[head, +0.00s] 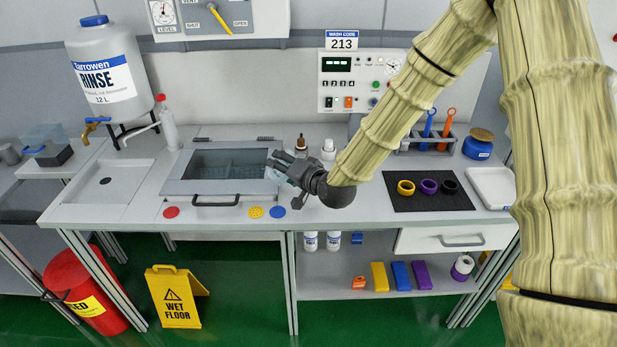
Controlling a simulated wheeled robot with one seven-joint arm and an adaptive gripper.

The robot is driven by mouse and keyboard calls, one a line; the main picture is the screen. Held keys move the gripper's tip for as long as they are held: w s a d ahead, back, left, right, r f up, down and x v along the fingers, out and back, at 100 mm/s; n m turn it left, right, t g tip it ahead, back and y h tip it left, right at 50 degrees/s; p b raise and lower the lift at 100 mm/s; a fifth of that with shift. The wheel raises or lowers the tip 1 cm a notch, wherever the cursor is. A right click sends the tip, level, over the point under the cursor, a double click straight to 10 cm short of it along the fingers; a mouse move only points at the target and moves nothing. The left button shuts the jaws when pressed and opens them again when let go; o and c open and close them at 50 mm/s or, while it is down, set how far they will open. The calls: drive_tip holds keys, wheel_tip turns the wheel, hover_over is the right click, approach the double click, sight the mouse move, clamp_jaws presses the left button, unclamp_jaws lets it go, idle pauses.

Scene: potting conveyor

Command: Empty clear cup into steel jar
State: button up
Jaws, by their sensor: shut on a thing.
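My gripper (284,170) is shut on a small clear thing (273,173), which looks like the clear cup. I cannot pick out the steel jar with certainty. A small grey cylinder (9,154) stands at the far left edge, and its material is unclear.
The basin (180,187) lies under and left of my gripper. A spray bottle (168,126) and rinse tank (104,75) stand behind at left.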

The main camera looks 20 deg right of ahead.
drive_tip(key=shift+s+a+r+m+y, duration=0.1)
drive_tip(key=shift+r+m+y, duration=0.35)
drive_tip(key=shift+m, duration=0.15)
idle(0.7)
drive_tip(key=shift+f+m+t+y+b, duration=0.3)
drive_tip(key=shift+f+m+y+b, duration=0.1)
drive_tip(key=shift+m+b, duration=0.3)
idle(0.4)
drive_tip(key=shift+d+r+m+y, duration=0.25)
drive_tip(key=shift+d+r+m, duration=0.15)
drive_tip(key=shift+d+m, duration=0.3)
idle(0.6)
drive_tip(key=shift+r+m+t+y+b, duration=0.35)
drive_tip(key=shift+m+b, duration=0.25)
drive_tip(key=shift+b, duration=0.35)
idle(0.4)
drive_tip(key=shift+d+m+b, duration=0.25)
drive_tip(key=shift+m+b, duration=0.25)
drive_tip(key=shift+b, duration=0.25)
